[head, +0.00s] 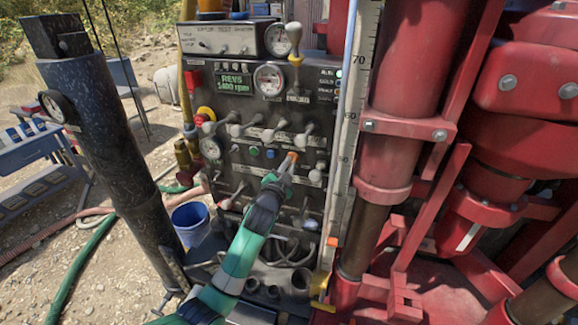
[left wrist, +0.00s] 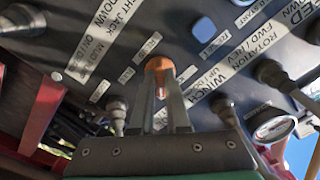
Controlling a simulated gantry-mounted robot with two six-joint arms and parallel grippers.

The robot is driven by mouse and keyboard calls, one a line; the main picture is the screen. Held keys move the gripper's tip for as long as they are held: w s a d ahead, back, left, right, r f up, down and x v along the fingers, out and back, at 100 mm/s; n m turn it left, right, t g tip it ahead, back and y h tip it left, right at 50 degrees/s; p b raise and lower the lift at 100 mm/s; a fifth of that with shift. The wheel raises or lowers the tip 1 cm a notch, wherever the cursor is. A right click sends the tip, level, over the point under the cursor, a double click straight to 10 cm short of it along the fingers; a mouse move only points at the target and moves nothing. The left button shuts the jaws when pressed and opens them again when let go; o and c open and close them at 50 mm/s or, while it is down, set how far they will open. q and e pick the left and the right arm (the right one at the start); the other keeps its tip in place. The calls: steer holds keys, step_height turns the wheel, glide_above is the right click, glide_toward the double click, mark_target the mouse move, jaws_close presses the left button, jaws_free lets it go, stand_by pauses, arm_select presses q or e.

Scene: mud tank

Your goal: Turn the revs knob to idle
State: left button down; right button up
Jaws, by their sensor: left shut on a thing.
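The dark control panel (head: 245,170) stands in the middle of the head view. Its green display (head: 235,84) reads REVS 1400 rpm. My left gripper (head: 287,164) reaches up from below to the panel's lower right part. In the left wrist view its two grey fingers (left wrist: 160,85) come together at the panel face and are shut on the revs knob. An orange round part (left wrist: 158,65) shows at the fingertips; the fingers hide most of the knob, and its pointer setting cannot be read. The label beside it is only partly legible. My right gripper is not in view.
Several levers (head: 268,135) stick out close above the gripper. A tall lever with a pale knob (head: 294,35) rises at the panel's top. A measuring scale (head: 345,150) and red rig columns (head: 395,110) stand close on the right. A blue bucket (head: 190,222) is at lower left.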

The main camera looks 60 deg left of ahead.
arm_select(q)
steer(key=shift+n+b, duration=2.5)
steer(key=shift+n, duration=1.7)
steer(key=c, duration=0.9)
jaws_free()
steer(key=shift+d, duration=0.1)
steer(key=p+v, duration=0.1)
steer(key=v, duration=1)
steer(key=shift+s+d, duration=0.15)
steer(key=shift+s, duration=0.05)
